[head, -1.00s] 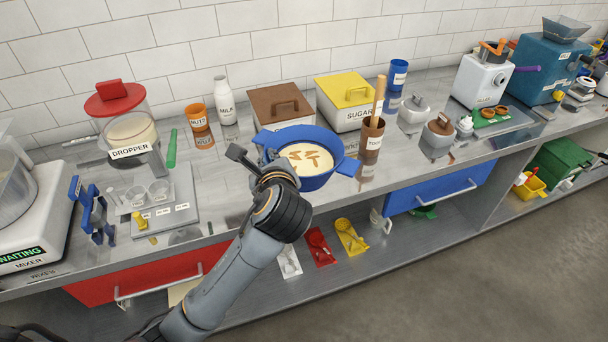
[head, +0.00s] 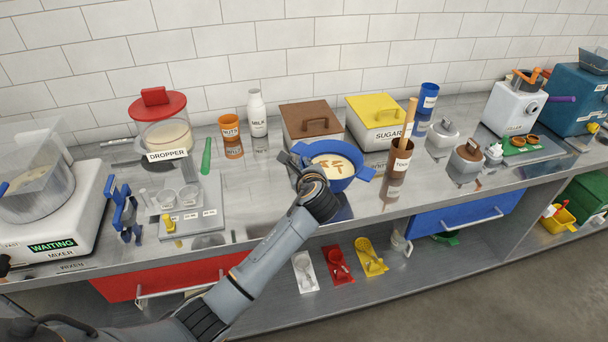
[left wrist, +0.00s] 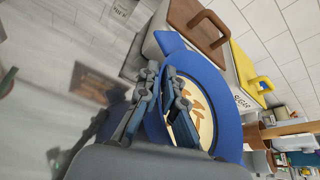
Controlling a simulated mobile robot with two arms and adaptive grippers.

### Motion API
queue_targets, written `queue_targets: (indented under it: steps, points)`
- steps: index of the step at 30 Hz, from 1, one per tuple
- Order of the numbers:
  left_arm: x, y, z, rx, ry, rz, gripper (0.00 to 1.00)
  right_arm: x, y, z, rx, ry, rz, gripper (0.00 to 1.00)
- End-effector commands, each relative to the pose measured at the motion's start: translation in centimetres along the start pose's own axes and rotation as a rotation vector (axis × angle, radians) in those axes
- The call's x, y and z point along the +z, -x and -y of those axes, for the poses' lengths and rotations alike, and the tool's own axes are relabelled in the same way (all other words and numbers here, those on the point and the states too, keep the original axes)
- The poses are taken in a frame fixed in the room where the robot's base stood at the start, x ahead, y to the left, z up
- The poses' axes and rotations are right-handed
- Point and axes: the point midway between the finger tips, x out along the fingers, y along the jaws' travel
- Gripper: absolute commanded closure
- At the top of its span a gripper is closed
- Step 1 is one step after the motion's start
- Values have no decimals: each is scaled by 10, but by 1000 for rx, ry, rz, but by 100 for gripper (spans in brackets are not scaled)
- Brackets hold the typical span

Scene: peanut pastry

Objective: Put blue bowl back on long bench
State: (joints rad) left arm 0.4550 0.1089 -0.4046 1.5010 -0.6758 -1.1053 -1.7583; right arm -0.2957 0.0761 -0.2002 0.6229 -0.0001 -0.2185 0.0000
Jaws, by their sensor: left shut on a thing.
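The blue bowl (head: 367,175) holds pale batter with brown pieces on it. It is over the long bench (head: 270,222), in front of the brown bin and the yellow-lidded SUGAR bin. My left gripper (head: 298,160) is shut on the bowl's left side. In the left wrist view, its fingers (left wrist: 163,100) clasp the near rim of the bowl (left wrist: 228,125). A dark reflection shows on the bench below the bowl; I cannot tell whether its base touches the top. My right gripper is not in view.
The TOOL holder (head: 400,160) stands close to the bowl's right. The brown bin (head: 312,125) and SUGAR bin (head: 375,128) are behind it. The scale tray (head: 200,218) lies to the left. The bench top left of the bowl, toward the front, is fairly clear.

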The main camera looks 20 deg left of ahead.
Motion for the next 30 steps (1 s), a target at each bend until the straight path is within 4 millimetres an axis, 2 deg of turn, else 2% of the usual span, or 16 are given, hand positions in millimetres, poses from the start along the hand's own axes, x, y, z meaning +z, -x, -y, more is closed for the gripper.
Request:
queue_targets:
  steps: [3,10,21,22,24,30]
  points:
    - [-2,-8,1,-4,3,4,100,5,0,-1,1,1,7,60]
    - [-26,-17,-9,-4,2,2,100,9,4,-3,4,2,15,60]
    - [-30,-18,-10,-4,3,4,100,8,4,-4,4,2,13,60]
    - [-32,-18,-12,0,-1,0,88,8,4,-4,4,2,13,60]
    - [-32,-18,-12,0,-1,-1,74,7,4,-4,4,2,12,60]
    - [-32,-18,-12,0,-1,-1,72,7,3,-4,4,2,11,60]
